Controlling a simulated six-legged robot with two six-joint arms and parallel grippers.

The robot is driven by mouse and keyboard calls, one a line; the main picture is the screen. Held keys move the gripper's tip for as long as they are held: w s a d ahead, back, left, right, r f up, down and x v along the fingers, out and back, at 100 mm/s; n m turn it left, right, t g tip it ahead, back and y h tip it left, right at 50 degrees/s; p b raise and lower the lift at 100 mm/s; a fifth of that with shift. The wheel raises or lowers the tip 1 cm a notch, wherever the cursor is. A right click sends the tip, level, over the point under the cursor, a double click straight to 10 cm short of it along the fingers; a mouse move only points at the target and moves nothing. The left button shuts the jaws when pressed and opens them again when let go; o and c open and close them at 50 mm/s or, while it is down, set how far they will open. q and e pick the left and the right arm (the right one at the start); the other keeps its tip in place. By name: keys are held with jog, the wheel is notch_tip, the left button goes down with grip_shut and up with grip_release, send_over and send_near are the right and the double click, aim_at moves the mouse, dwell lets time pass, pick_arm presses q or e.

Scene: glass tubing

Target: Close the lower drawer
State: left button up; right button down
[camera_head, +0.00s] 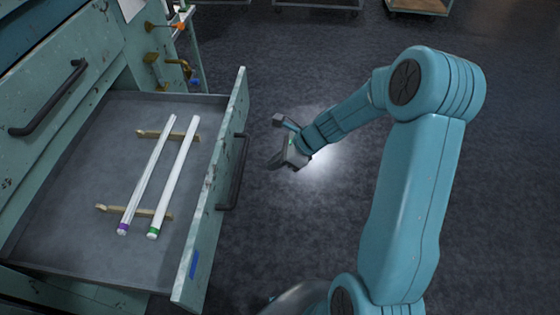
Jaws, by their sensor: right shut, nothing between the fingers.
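The lower drawer (75,185) is pulled out of the green cabinet on the left. Its green front panel (205,225) faces right and carries a dark bar handle (235,172). Two white glass tubes lie in the drawer on brass rests: one with a purple end (150,170) and one with a green end (175,175). My right gripper (274,142) is shut and empty, to the right of the drawer front. It appears apart from the handle. My left gripper is not in view.
The cabinet has an upper drawer handle (48,98) on the left. Brass valves (177,68) with coloured knobs are at its back corner. Wheeled carts (418,6) stand at the far top edge. The dark floor (300,60) right of the drawer is clear.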

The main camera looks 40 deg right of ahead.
jog(key=w+a+f, duration=0.4)
jog(key=w, duration=0.1)
jog(key=shift+a+f, duration=0.15)
jog(key=shift+a, duration=0.25)
jog(key=shift+a, duration=0.1)
